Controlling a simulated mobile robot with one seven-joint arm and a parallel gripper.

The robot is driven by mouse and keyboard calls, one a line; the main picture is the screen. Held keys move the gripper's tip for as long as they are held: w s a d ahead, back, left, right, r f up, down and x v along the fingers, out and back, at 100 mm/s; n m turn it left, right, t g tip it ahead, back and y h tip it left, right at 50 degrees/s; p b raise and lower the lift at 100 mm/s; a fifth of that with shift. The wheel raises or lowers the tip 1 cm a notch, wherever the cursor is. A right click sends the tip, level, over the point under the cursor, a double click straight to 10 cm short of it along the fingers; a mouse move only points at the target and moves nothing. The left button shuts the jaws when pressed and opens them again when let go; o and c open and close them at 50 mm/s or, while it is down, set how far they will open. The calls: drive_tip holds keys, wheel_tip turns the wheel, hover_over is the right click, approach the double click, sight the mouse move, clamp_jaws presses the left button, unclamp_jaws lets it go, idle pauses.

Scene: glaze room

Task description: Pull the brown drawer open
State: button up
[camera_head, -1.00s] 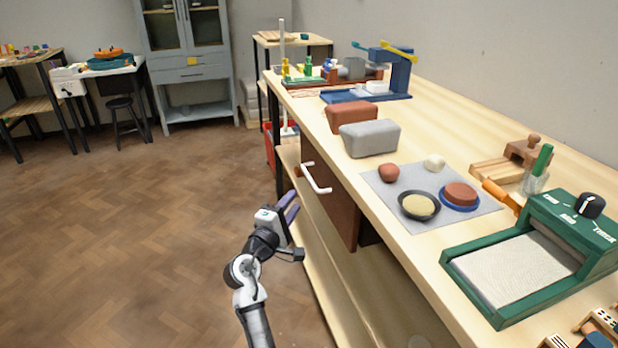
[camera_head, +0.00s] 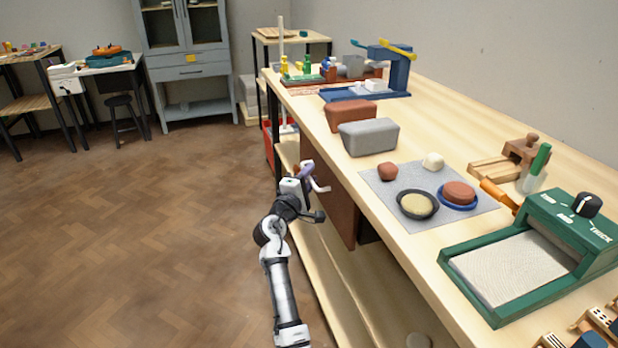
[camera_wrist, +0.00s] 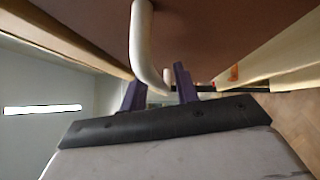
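The brown drawer (camera_head: 343,217) is set under the tabletop on the bench's side facing me. Its front carries a white bar handle (camera_head: 322,188). In the wrist view the brown drawer front (camera_wrist: 215,28) fills the top, and the curved white handle (camera_wrist: 143,40) runs down between my fingers. My gripper (camera_head: 306,172) is at the handle, with purple fingers apart. In the wrist view my gripper (camera_wrist: 159,78) has a finger on either side of the handle, with a gap showing to the right finger. Contact with the left finger is unclear.
The bench top (camera_head: 440,130) holds a grey block (camera_head: 368,138), a reddish block (camera_head: 350,115), a grey mat (camera_head: 385,190) with bowls, and a green slab roller (camera_head: 530,262). A lower shelf (camera_head: 345,285) runs below the drawer. The floor (camera_head: 130,240) at left is clear.

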clamp_jaws()
drive_tip(key=shift+a, duration=0.15)
drive_tip(key=s+a+b, duration=0.1)
drive_tip(key=s+a, duration=0.3)
drive_tip(key=a, duration=0.8)
drive_tip(key=s+a+b, duration=0.1)
drive_tip(key=s+a, duration=0.3)
drive_tip(key=a, duration=0.8)
drive_tip(key=shift+a, duration=0.4)
drive_tip(key=shift+s, duration=0.1)
drive_tip(key=shift+o, duration=0.5)
unclamp_jaws()
drive_tip(key=v, duration=1.3)
drive_tip(key=shift+s+a, duration=0.2)
drive_tip(key=shift+s, duration=0.1)
